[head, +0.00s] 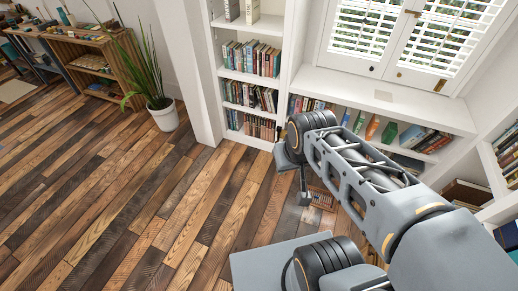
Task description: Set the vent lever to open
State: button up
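A small brown slatted panel that looks like a floor vent (322,197) lies on the plank floor, below my forearm and in front of the white bookcase. My arm covers part of it. I cannot make out a lever on it or how one is set. My gripper (305,199) points down from the end of my arm, just left of the vent in the picture. It is small and dark here. I cannot tell whether its fingers are open or shut, or whether it touches anything.
White bookcases (250,30) full of books stand along the wall, with a low shelf and window seat (385,97) under shuttered windows. A potted plant (163,114) and a wooden shelf unit (95,62) stand at the left. The plank floor (130,200) at left is clear.

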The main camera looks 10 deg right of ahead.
aim_at(278, 128)
jog(key=u, duration=1.4)
jog(key=i, duration=1.3)
jog(key=z, duration=0.85)
jog(key=i, duration=0.8)
jog(key=z, duration=1.2)
jog(key=i, duration=0.35)
jog(key=z, duration=0.3)
